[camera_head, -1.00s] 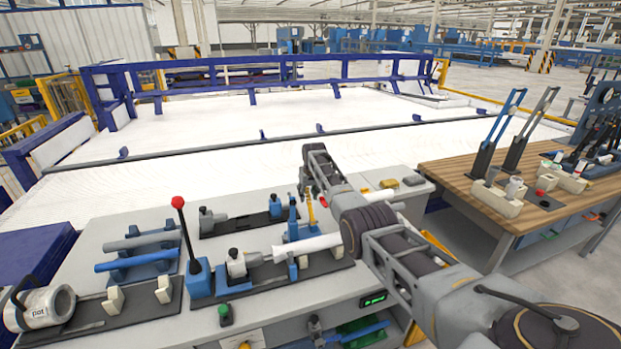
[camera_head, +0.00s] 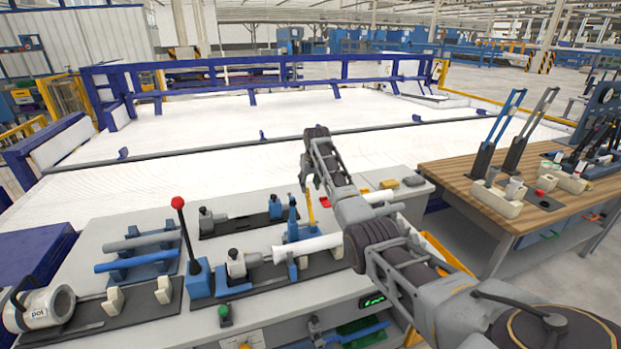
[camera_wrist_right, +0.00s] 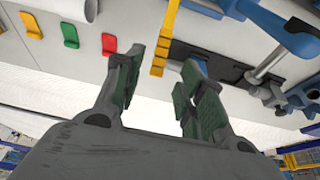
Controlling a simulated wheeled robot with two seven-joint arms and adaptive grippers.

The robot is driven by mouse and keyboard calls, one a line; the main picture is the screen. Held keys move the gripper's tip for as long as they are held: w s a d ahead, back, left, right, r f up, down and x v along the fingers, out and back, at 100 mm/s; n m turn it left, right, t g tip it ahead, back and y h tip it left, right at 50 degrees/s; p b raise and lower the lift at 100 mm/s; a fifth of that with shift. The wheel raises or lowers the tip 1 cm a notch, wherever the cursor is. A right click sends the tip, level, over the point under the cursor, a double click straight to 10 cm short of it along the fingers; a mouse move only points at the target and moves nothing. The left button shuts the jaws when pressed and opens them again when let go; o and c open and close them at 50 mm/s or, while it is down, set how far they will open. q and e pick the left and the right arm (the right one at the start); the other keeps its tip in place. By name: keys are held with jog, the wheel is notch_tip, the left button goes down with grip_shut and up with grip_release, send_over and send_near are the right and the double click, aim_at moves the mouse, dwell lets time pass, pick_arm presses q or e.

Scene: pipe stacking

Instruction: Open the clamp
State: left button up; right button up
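Several blue and grey clamp-like fixtures stand on the grey bench; I cannot tell which one the task means. One blue clamp (camera_head: 292,222) has an upright lever, and I cannot tell whether it is open. A white pipe (camera_head: 318,244) lies in front of it, in a grey-and-blue fixture (camera_head: 236,266). My left gripper is not in view.
A red-knobbed lever (camera_head: 178,203) rises on the bench. Blue and grey pipes (camera_head: 137,261) lie on a rack at left. A yellow strip (camera_head: 310,208) is close to my right gripper. A wooden table (camera_head: 455,175) stands to the right.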

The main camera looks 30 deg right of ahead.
jog(key=shift+v, duration=1.7)
